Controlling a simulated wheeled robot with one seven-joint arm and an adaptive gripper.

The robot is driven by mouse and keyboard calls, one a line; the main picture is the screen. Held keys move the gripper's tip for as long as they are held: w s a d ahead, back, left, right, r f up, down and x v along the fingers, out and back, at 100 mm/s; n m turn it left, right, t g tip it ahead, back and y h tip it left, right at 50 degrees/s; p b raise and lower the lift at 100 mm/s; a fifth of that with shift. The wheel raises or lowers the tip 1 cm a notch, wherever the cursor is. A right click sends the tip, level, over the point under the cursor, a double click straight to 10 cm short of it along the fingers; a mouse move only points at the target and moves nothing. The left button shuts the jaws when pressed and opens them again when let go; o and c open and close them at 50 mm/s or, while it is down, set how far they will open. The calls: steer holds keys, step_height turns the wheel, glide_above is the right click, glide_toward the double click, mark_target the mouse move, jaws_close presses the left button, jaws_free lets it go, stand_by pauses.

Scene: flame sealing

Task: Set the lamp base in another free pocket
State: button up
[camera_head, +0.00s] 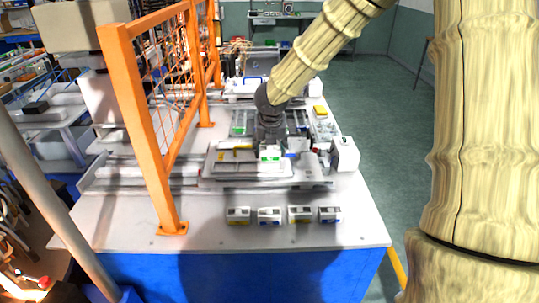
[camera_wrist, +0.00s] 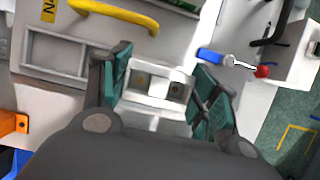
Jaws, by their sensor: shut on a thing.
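In the wrist view, my gripper (camera_wrist: 163,75) has its teal finger pads on both sides of a small white lamp base (camera_wrist: 153,101), shut on it. The base's upper face shows two small round spots. A rectangular, empty pocket (camera_wrist: 58,52) lies to the left in the grey fixture plate. Whether the held base sits in a pocket or just above the plate, I cannot tell.
A yellow handle (camera_wrist: 115,12) stands on the plate beyond the pocket. A blue lever with a red knob (camera_wrist: 262,71) and a white box (camera_head: 345,153) are on the right. Several small white units (camera_head: 238,215) line the table's front. An orange fence (camera_head: 140,120) stands left.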

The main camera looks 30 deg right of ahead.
mark_target(270, 157)
steer(key=shift+f, duration=1.75)
steer(key=shift+f, duration=0.15)
steer(key=shift+s, duration=0.1)
